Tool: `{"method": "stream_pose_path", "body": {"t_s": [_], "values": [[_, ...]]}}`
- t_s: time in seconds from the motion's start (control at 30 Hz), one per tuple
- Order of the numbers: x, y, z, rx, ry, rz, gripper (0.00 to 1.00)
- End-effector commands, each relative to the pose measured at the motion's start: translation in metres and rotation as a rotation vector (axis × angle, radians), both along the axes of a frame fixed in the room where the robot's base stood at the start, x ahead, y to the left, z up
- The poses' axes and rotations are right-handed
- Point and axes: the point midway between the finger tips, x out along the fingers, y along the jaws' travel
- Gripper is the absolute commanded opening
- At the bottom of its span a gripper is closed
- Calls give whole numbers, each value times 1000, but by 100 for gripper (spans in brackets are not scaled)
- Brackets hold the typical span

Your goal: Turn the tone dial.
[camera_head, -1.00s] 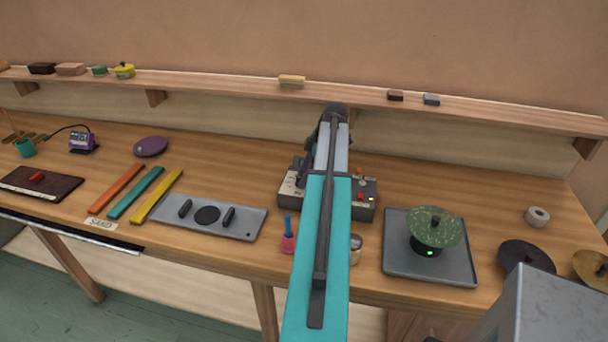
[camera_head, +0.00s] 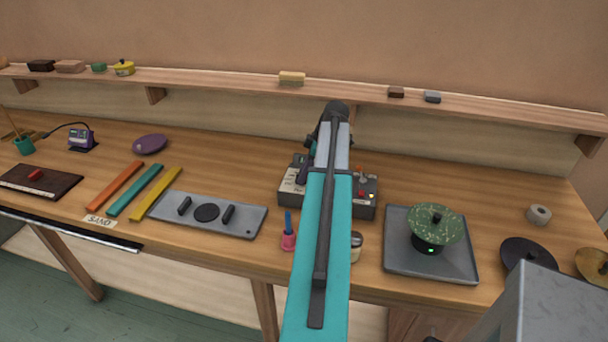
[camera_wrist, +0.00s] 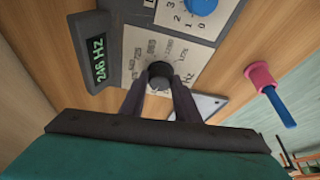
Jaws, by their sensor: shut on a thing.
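The tone dial is a small black knob (camera_wrist: 160,70) on a pale panel marked with Hz values in the wrist view. My gripper (camera_wrist: 160,86) is shut on it, with a dark finger on each side. A dark display (camera_wrist: 98,58) beside the panel reads about 246 Hz in green. In the head view the control box (camera_head: 368,198) stands on the bench, and my arm covers its middle. The dial and fingertips are hard to make out there.
A blue knob (camera_wrist: 202,5) sits on the adjoining panel. A grey tray (camera_head: 400,262) carries a green speckled disc (camera_head: 436,226) at right. A grey plate (camera_head: 165,215) lies at left. A shelf (camera_head: 225,88) runs behind.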

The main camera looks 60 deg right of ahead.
Motion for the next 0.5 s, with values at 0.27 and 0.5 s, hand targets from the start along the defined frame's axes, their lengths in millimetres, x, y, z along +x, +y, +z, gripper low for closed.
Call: {"method": "stream_pose_path", "body": {"t_s": [0.27,0.5], "values": [[-2,4,-2,0,0,-187,6],[-2,4,-1,-1,1,-319,6]]}}
